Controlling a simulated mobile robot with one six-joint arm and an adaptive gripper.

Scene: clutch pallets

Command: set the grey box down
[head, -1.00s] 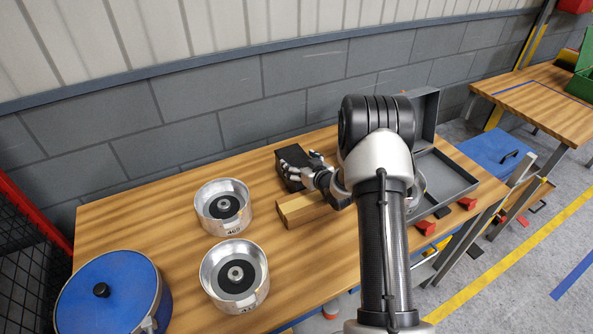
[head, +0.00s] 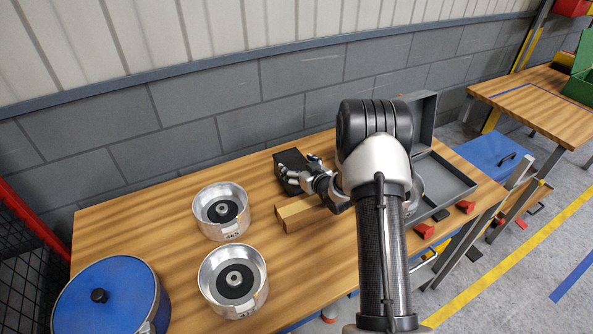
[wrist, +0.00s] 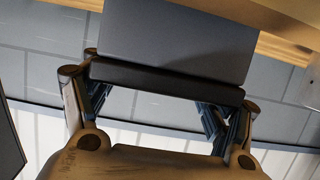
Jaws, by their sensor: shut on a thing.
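The grey box (head: 287,161) is dark in the head view, at the back middle of the wooden table (head: 185,268), just behind a wooden block. My gripper (head: 299,176) is shut on it from the right, partly covering its front. In the wrist view the box (wrist: 180,40) is a plain grey face with a darker strip below, between the two fingers (wrist: 165,88). I cannot tell whether its underside touches the table.
The wooden block (head: 298,218) lies close in front. Two metal housings (head: 221,210) (head: 233,279) and a blue-lidded pot (head: 110,295) stand left. An open grey case (head: 455,180) and red pieces (head: 465,207) are right. Bare table lies left of the box.

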